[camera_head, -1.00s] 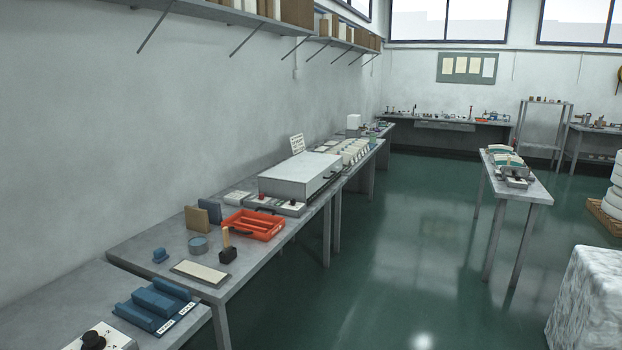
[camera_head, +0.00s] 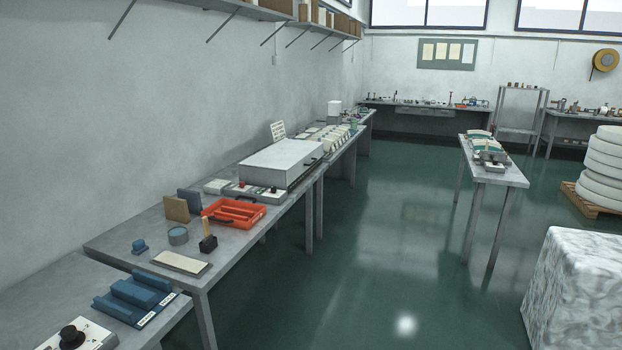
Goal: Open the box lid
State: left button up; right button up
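A large pale grey box (camera_head: 276,163) with a flat lid sits on the long workbench along the left wall. Its lid looks shut, and a dark handle (camera_head: 309,162) shows on its right-hand side. A low panel with knobs and a red button (camera_head: 257,192) lies along its near side. The box stands some way ahead of me. Neither of my grippers shows in this view.
An orange tray (camera_head: 234,213), a dark-based tool with a wooden handle (camera_head: 208,240) and blue blocks (camera_head: 134,295) lie on the nearer benches. Green floor (camera_head: 370,250) is open right of the benches. A narrow table (camera_head: 496,172) and a wrapped block (camera_head: 575,290) stand at right.

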aim_at(294, 157)
jog(key=i+l+z, duration=0.4)
jog(key=i, duration=0.3)
jog(key=i+z, duration=0.4)
jog(key=i, duration=0.3)
jog(key=i+u, duration=0.1)
jog(key=i, duration=0.55)
jog(key=i+l+u, duration=0.1)
jog(key=i, duration=0.5)
jog(key=i+l+u, duration=0.1)
jog(key=i+l, duration=0.15)
jog(key=i, duration=0.35)
